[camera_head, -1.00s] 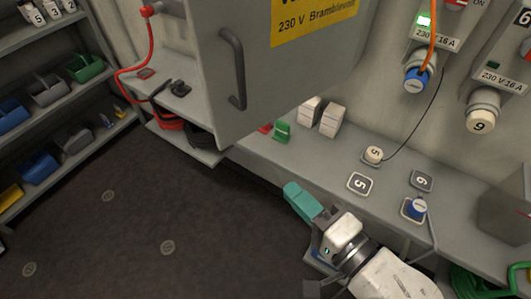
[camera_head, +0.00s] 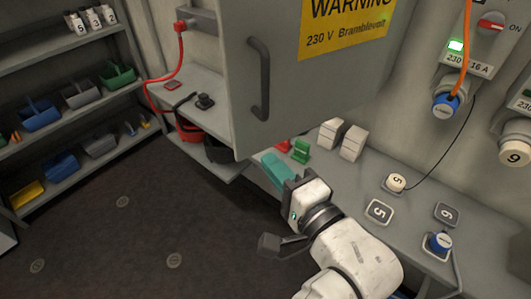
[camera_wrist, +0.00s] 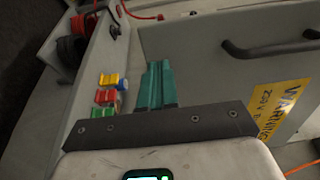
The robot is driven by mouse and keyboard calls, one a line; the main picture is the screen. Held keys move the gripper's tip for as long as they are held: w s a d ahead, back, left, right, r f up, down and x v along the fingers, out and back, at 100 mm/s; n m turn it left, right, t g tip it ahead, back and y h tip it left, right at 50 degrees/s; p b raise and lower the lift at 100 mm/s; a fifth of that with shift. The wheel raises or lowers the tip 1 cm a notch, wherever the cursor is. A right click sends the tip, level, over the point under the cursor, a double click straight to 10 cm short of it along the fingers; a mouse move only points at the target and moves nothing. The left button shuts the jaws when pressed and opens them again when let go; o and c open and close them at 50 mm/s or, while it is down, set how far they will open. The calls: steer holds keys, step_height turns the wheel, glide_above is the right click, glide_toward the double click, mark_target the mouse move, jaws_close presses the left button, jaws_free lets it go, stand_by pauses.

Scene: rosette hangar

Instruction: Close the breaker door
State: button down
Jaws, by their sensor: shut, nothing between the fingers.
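The breaker door (camera_head: 285,90) is a grey panel with a yellow warning sign (camera_head: 345,25) and a dark bar handle (camera_head: 261,80). It stands swung out over the bench. In the wrist view the door (camera_wrist: 195,55) shows on the right, with its handle (camera_wrist: 265,48) near the top. My gripper (camera_head: 274,168) has teal fingers and is shut and empty. It is below the door's lower edge in the head view, and the fingertips (camera_wrist: 158,75) appear beside the door panel in the wrist view. I cannot tell whether they touch it.
Sockets with an orange cable (camera_head: 464,45) are on the wall. Shelves with bins (camera_head: 60,140) stand left. The floor between is clear.

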mark_target(256, 147)
steer(key=shift+x, duration=1.5)
steer(key=shift+w+a, duration=0.1)
steer(key=shift+w, duration=0.05)
